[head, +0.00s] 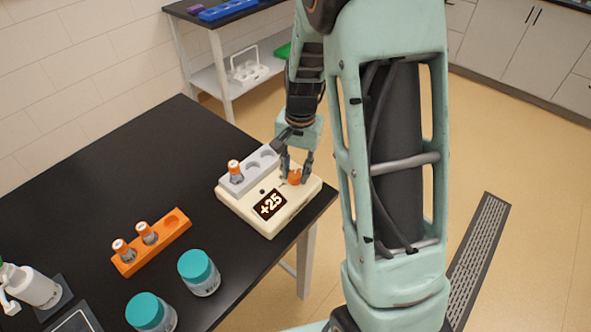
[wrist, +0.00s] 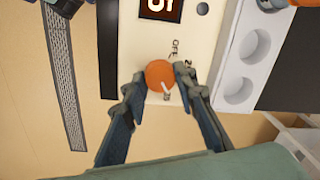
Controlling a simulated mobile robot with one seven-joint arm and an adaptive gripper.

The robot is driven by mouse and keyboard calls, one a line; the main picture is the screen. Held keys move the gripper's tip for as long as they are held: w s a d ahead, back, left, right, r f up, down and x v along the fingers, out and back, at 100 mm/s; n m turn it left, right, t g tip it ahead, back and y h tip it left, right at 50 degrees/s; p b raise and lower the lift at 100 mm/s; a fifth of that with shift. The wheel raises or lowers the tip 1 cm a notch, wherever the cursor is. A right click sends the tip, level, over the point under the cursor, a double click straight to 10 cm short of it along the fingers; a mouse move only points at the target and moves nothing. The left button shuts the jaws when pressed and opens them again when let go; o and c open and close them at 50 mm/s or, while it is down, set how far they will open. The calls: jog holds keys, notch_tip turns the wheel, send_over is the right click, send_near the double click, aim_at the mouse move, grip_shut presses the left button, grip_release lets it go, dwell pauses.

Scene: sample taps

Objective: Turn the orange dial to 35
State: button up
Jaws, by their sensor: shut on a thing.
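The orange dial (head: 295,178) sits on the right part of a cream device (head: 283,212) at the table's right corner. The device's dark display (head: 270,204) reads +25 in the head view. My gripper (head: 297,171) points down at the dial with a finger on either side, shut on it. In the wrist view the dial (wrist: 157,72) is between the fingertips (wrist: 157,80) of my gripper. A white pointer mark shows on the dial's lower right edge. An OFF label is printed beside it; another label is partly hidden by a fingertip. The display (wrist: 160,8) is cut off there.
A grey rack (head: 246,168) on the device holds one orange-capped vial (head: 235,172). An orange rack (head: 152,250) with two vials, two teal-lidded jars (head: 199,272) and a white pump bottle (head: 30,286) stand on the black table (head: 110,185). Its middle is clear.

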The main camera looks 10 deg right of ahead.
aim_at(298, 176)
jog(key=shift+m, duration=1)
jog(key=o, duration=1.2)
jog(key=shift+c, duration=0.2)
notch_tip(298, 176, up, 12)
jog(key=shift+s+d, duration=0.25)
